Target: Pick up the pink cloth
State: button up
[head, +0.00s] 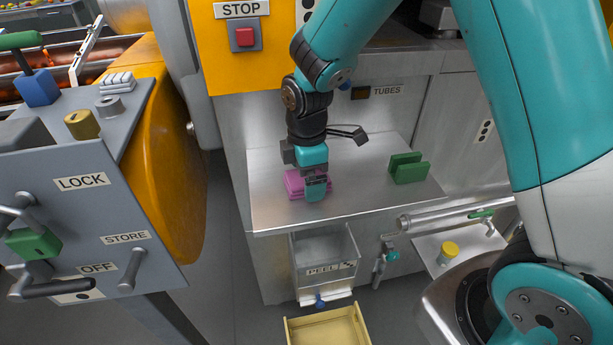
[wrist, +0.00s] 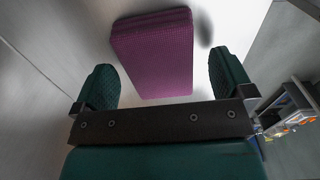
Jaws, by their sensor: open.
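The pink cloth (head: 294,184) is a folded, layered block lying on the metal shelf (head: 270,215) in the head view. In the wrist view the cloth (wrist: 155,55) shows magenta and ribbed, ahead of the fingertips and roughly centred between them. My gripper (head: 316,190) is above the front right part of the cloth and hides some of it in the head view. In the wrist view my gripper (wrist: 166,80) has its two green fingers wide apart with nothing held between them. I cannot tell whether a finger touches the cloth.
A green block-like piece (head: 408,168) stands on the shelf to the right. Below the shelf are the PEEL bin (head: 322,272) and a yellow tray (head: 328,330). A lever panel (head: 70,210) stands at the left. The shelf's front left is bare.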

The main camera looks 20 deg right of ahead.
jog(key=shift+f, duration=0.45)
jog(key=shift+c, duration=0.5)
jog(key=c, duration=0.9)
jog(key=shift+r, duration=0.15)
notch_tip(320, 180, up, 28)
jog(key=shift+f+b, duration=0.1)
jog(key=shift+b, duration=0.95)
